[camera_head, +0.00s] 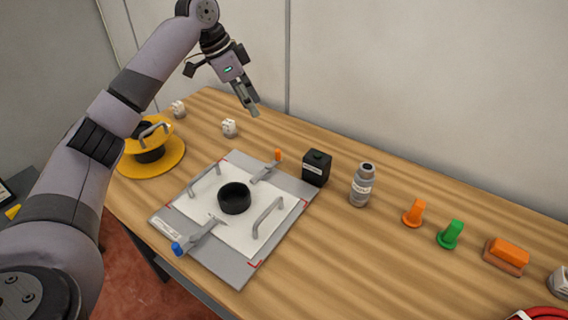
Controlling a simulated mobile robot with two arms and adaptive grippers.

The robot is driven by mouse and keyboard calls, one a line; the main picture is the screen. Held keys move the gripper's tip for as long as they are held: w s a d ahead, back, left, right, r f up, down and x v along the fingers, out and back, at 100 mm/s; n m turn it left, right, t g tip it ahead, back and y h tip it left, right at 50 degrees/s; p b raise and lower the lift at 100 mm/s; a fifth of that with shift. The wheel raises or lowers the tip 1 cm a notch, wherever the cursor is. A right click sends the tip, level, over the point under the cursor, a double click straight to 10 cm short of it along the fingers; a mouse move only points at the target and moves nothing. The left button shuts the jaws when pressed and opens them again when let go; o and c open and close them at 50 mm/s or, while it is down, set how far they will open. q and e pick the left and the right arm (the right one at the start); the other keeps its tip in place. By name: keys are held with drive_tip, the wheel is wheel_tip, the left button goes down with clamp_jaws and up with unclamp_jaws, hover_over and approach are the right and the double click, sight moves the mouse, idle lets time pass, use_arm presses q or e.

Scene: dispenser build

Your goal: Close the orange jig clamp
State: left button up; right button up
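The jig is a grey plate (233,271) with a white panel, lying on the wooden table. The orange jig clamp (267,171) sits at its far edge, its orange tip (278,154) pointing up and away. A clamp with a blue tip (197,236) sits at the near edge. A black ring (234,197) is at the panel's middle, between two grey handles. My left gripper (253,109) hangs above the table's far edge, behind the orange clamp and apart from it. Its fingers look close together with nothing between them. My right gripper is out of view.
A black box (317,168) stands close right of the orange clamp, with a grey bottle (361,185) beyond it. Orange (414,213) and green (451,234) pieces stand further right. A yellow disc (152,159) and small white blocks (229,127) are at the left.

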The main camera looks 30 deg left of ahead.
sight(278, 150)
use_arm(q)
drive_tip(key=x, duration=1.8)
drive_tip(key=shift+w+a+f+b, duration=0.1)
drive_tip(key=shift+w+f+b, duration=0.1)
drive_tip(key=shift+f+b, duration=0.1)
drive_tip(key=shift+c, duration=0.5)
clamp_jaws()
drive_tip(key=shift+r, duration=0.1)
